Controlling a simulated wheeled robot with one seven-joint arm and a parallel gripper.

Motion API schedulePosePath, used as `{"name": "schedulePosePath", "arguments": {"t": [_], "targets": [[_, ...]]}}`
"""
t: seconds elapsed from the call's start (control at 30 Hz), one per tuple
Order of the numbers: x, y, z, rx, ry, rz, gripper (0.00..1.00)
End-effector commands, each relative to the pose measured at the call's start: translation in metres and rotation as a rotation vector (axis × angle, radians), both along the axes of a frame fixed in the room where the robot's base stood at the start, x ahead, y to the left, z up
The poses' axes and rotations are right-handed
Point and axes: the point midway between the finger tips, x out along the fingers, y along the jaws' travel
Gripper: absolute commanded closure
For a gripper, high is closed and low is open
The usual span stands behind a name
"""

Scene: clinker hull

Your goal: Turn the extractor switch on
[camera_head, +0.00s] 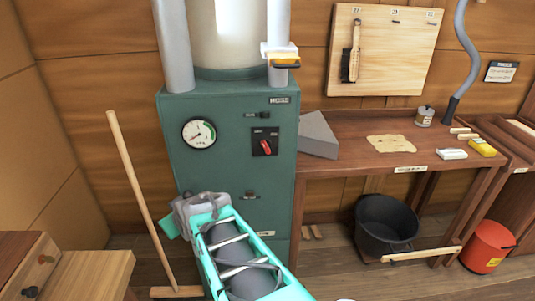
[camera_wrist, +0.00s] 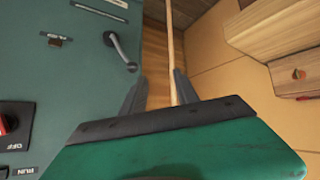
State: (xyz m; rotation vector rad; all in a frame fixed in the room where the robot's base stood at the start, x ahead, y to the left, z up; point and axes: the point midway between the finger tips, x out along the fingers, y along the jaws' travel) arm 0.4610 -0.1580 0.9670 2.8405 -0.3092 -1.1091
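The extractor is a green cabinet (camera_head: 230,175) with a black switch plate (camera_head: 257,133) on its front. A red switch knob (camera_head: 265,146) sits on that plate, tilted; I cannot tell its setting. In the wrist view the plate (camera_wrist: 18,112) is at the left edge, with OFF and RUN lettering, and the red knob (camera_wrist: 3,124) is partly cut off. My gripper (camera_head: 190,205) is below and left of the switch in the head view, in front of the cabinet's lower part. In the wrist view its fingers (camera_wrist: 158,84) stand apart with nothing held between them.
A round gauge (camera_head: 198,133) is left of the switch. A long wooden handle (camera_head: 140,195) leans left of the cabinet and shows behind my fingers. A crank handle (camera_wrist: 121,52) projects from the cabinet near my fingers. A workbench (camera_head: 345,150) with a grey wedge (camera_head: 317,136) stands right.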

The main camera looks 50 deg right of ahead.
Motion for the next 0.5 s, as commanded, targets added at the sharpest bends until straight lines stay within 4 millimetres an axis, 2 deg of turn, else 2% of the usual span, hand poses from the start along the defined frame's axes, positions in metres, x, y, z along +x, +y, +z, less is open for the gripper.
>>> {"name": "schedulePosePath", "arguments": {"t": [0.03,0.1,0.2,0.3,0.33,0.4,0.5], "targets": [[0.000,-0.057,-0.005,-0.071,-0.100,-0.083,0.64],[-0.010,-0.128,0.010,-0.208,-0.244,-0.182,0.64],[-0.045,-0.205,0.032,-0.397,-0.382,-0.316,0.64],[-0.079,-0.246,0.049,-0.529,-0.454,-0.409,0.64],[-0.086,-0.253,0.052,-0.554,-0.466,-0.426,0.64],[-0.093,-0.262,0.057,-0.587,-0.480,-0.446,0.64],[-0.086,-0.270,0.060,-0.592,-0.484,-0.446,0.64]]}}
